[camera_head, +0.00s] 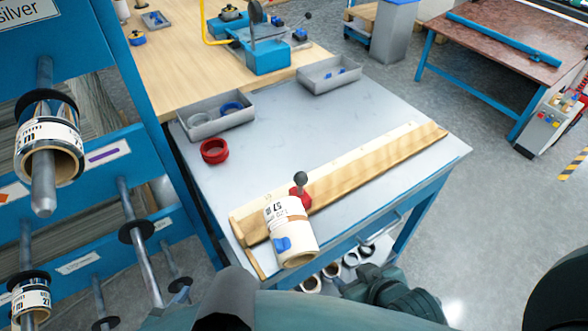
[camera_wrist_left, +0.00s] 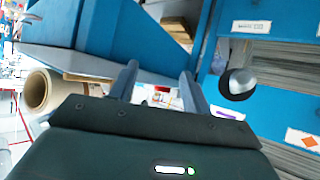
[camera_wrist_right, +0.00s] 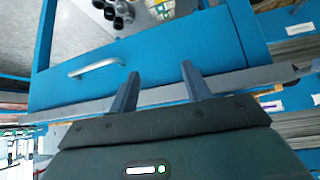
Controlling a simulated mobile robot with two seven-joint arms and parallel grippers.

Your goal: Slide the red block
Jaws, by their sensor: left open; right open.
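The red block (camera_head: 303,198), with a dark round knob (camera_head: 300,178) above it, sits on the long wooden board (camera_head: 370,172) near its left end. My left gripper (camera_wrist_left: 160,72) is open and empty in the left wrist view, away from the block. My right gripper (camera_wrist_right: 158,80) is open and empty in the right wrist view, in front of the blue drawer front (camera_wrist_right: 150,55). The block shows in neither wrist view.
The board lies on a grey-topped blue table (camera_head: 270,150). A red ring (camera_head: 214,151) and two grey trays, one left (camera_head: 206,127) and one right (camera_head: 318,86), are behind it. A blue rack with rolls on rods (camera_head: 48,165) stands at the left.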

